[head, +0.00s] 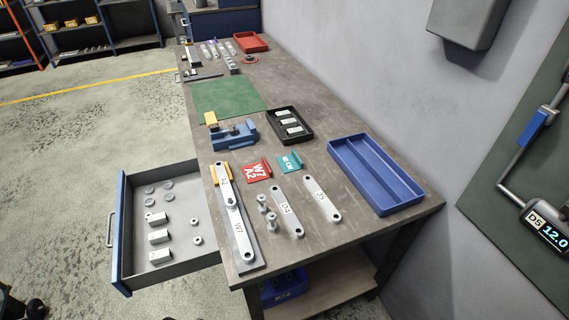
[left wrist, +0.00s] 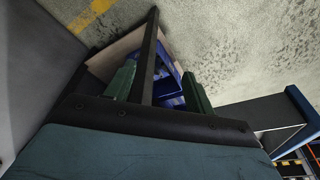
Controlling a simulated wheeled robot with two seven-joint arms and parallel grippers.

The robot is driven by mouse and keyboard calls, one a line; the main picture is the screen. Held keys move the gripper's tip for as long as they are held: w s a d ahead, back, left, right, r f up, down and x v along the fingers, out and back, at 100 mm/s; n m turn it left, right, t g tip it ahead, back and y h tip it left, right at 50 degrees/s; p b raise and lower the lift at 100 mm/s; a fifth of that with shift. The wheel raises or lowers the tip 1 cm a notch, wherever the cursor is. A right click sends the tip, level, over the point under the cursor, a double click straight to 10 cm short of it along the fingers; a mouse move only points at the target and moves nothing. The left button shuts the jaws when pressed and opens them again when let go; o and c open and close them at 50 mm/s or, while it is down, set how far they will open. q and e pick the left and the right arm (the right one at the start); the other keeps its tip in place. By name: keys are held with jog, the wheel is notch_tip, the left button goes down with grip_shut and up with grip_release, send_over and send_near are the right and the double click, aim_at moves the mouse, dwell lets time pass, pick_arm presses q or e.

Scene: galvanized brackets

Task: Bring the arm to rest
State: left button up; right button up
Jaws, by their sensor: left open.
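My left gripper (left wrist: 158,69) shows in the left wrist view, its two green fingers apart with nothing held between them. Behind the fingers are a dark bar (left wrist: 150,50), a wooden shelf and a blue crate (left wrist: 168,85); the distance to them is hard to tell. Neither gripper shows in the head view. The workbench (head: 330,235) in the head view holds white bracket plates (head: 285,211), a long bracket piece (head: 235,215) on a grey bar, and a second plate (head: 321,199) to the right.
An open drawer (head: 185,257) with small parts juts out left of the bench. A blue tray (head: 375,170), a black tray (head: 275,115), a blue vise (head: 235,135) and a green mat (head: 225,98) are on top.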

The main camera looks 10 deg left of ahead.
pick_arm(q)
jog(key=s+f+g+b, duration=0.1)
jog(key=s+f+b, duration=0.4)
jog(key=f, duration=1.3)
jog(key=s+a+f+b, duration=0.1)
jog(key=s+a+f, duration=0.2)
jog(key=s+f, duration=0.8)
jog(key=shift+s+g, duration=0.4)
jog(key=shift+s, duration=0.85)
jog(key=shift+s+a+f, duration=0.1)
jog(key=shift+s+f, duration=0.05)
jog(key=shift+s, duration=0.1)
jog(key=shift+c, duration=0.3)
